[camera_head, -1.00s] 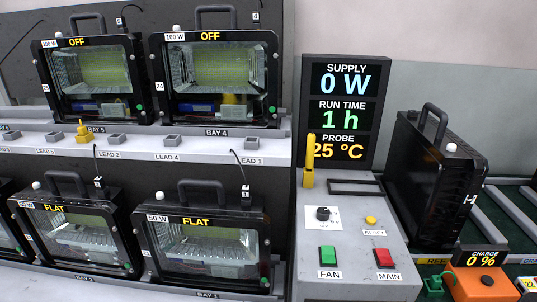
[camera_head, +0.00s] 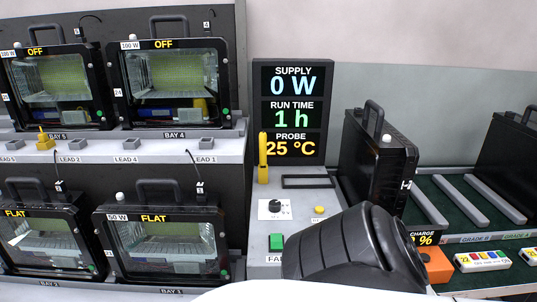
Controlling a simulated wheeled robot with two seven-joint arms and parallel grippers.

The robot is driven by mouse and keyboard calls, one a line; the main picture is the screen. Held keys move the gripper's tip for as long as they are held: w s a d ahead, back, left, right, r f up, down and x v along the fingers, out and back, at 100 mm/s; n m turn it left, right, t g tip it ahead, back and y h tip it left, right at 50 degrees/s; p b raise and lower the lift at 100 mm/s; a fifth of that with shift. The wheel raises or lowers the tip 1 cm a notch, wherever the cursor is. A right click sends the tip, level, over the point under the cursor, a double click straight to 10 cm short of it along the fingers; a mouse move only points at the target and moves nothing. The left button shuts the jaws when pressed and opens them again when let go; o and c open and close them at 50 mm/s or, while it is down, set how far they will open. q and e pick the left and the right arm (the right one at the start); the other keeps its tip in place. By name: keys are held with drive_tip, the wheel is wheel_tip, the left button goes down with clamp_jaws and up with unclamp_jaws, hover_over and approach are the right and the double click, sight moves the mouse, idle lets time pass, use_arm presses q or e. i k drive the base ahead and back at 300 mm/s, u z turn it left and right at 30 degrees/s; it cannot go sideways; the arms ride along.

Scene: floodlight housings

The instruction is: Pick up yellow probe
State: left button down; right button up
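The yellow probe (camera_head: 263,158) stands upright in its holder at the left back of the grey control panel, in front of the left edge of the display. A black, rounded part of one of my arms (camera_head: 350,250) covers the lower right of the panel. No gripper fingers show in the view, and nothing touches the probe.
The display (camera_head: 293,110) reads 0 W, 1 h and 25 °C. Floodlight housings (camera_head: 170,85) fill the rack at left. A black housing (camera_head: 378,160) stands right of the panel, beside green slatted lanes (camera_head: 450,212). An orange charger (camera_head: 436,265) sits in front.

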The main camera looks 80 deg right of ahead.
sight(262, 136)
drive_tip(key=k, duration=0.4)
drive_tip(key=z, duration=0.95)
